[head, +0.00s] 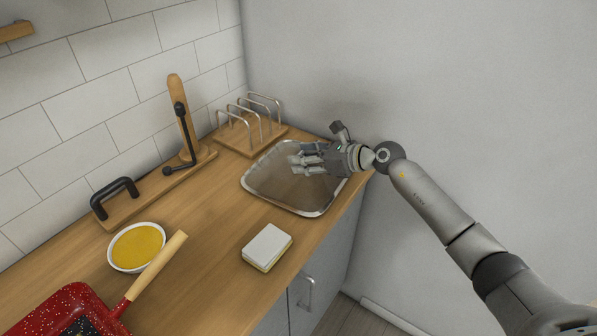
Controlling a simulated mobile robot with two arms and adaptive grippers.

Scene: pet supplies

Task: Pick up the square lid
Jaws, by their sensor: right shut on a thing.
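The square lid (268,182) is see-through with a shiny metal rim and rounded corners. It is at the counter's far right end in the head view. My right gripper (299,161) reaches in from the right over the lid and is shut on it near its middle. The fingers hide the part they grip. I cannot tell whether the lid rests on the counter or is slightly raised. My left gripper is not in view.
A wooden rack with metal loops (240,138) stands just behind the lid. A white and yellow sponge (267,247) lies in front. A wooden stand with black handles (160,180), a yellow-filled bowl (137,246) and a red pan (75,305) are left. A wall is right.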

